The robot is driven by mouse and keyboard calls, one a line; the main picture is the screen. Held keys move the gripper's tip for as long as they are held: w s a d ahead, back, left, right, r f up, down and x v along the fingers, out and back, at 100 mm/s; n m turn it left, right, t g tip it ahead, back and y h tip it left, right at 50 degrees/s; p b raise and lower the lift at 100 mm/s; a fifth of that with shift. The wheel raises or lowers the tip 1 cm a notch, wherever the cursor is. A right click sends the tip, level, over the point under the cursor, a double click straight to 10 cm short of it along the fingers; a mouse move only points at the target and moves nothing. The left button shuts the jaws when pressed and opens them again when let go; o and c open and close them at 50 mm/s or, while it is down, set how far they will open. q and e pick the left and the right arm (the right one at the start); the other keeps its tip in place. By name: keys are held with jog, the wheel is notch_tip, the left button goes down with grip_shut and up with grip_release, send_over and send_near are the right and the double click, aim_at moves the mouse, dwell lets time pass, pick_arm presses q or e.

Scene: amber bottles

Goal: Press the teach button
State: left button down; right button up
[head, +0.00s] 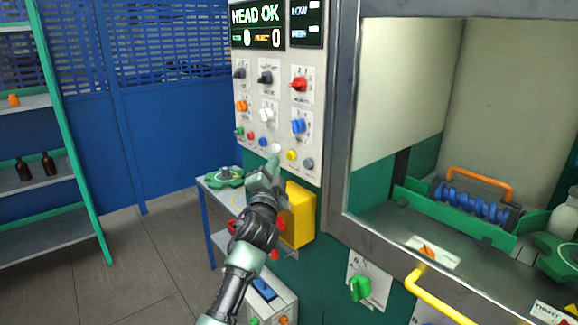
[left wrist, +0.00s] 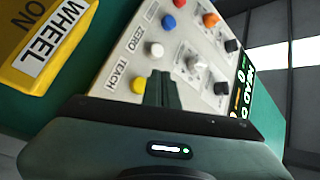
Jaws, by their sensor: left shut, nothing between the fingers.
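The teach button is the yellow button (head: 291,155) in the bottom row of the control panel. In the left wrist view the yellow button (left wrist: 137,86) has the label TEACH beside it. The white button (head: 276,148), labelled ZERO in the left wrist view (left wrist: 157,49), is its neighbour. My left gripper (head: 273,161) is shut and empty, its tips in front of the panel's lower edge, just below the white button and left of the yellow one in the head view. In the left wrist view its fingers (left wrist: 160,78) show beside the yellow button. I cannot tell any contact.
The panel (head: 252,62) also carries several knobs and a lit display (head: 257,25). A yellow box (head: 299,215) sticks out below it. A machine opening with a blue roller (head: 470,204) is at right. A shelf (head: 40,165) with two amber bottles stands at left.

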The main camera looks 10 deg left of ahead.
pick_arm(q)
jog(key=shift+w+d+b, duration=0.3)
jog(key=shift+w+d, duration=0.2)
jog(key=shift+w, duration=0.1)
dwell(1.6)
jog(key=shift+w+d+b, duration=0.25)
jog(key=shift+w+b, duration=0.1)
jog(key=shift+b, duration=0.1)
jog(key=shift+w+d+b, duration=0.3)
jog(key=shift+b, duration=0.25)
dwell(0.5)
jog(key=shift+r, duration=0.1)
jog(key=shift+s+a+p, duration=0.55)
jog(key=shift+s+p, duration=0.15)
jog(key=shift+p, duration=0.15)
